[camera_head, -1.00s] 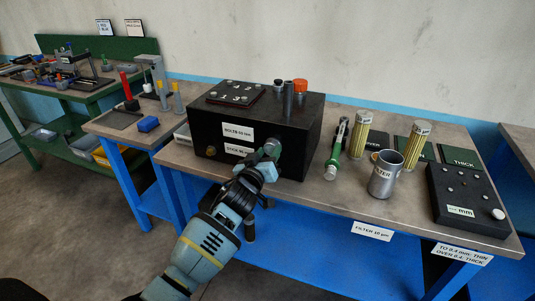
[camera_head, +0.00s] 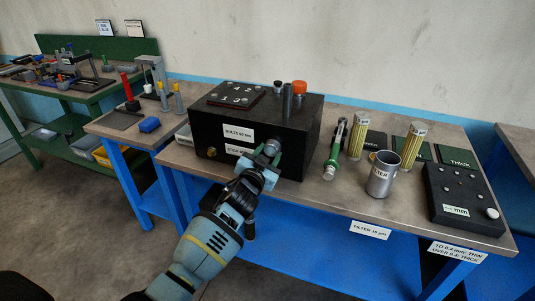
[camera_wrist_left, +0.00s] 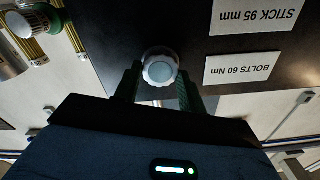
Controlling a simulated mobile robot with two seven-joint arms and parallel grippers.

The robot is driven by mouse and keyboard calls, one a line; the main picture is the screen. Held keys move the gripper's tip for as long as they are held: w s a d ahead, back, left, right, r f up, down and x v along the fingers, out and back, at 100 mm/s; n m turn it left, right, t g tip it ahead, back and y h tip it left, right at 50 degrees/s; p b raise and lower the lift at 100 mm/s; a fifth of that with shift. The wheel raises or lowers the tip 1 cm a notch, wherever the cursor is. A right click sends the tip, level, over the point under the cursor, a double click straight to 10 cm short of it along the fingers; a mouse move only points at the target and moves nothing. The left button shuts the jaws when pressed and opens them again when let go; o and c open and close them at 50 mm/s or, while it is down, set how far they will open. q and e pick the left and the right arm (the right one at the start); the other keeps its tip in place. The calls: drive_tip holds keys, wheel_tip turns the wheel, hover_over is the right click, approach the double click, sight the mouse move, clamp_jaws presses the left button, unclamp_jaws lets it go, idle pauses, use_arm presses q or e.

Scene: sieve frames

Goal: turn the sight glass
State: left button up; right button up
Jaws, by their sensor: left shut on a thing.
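The sight glass (camera_head: 271,147) is a round grey fitting on the front face of the black box (camera_head: 230,160), low on its right side. In the left wrist view it shows as a pale round knob (camera_wrist_left: 160,68) with a scalloped rim. My left gripper (camera_head: 268,160) reaches up to it from the front. Its two dark green fingers (camera_wrist_left: 158,92) stand on either side of the knob and are shut on it. The gripper partly hides the glass in the head view. My right gripper is not in view.
On the box's right stand a green-handled tool (camera_head: 334,150), yellow filters (camera_head: 412,145), a metal mug (camera_head: 382,174) and a black gauge block (camera_head: 464,200). White labels (camera_head: 239,133) are on the box front. An orange cap (camera_head: 299,87) sits on top.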

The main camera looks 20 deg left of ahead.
use_arm(q)
drive_tip(key=m, duration=0.5)
drive_tip(key=shift+m, duration=0.3)
drive_tip(key=m, duration=0.5)
drive_tip(key=shift+f+m+p, duration=0.1)
drive_tip(key=shift+m+p, duration=0.3)
drive_tip(key=o, duration=1)
drive_tip(key=shift+c, duration=0.2)
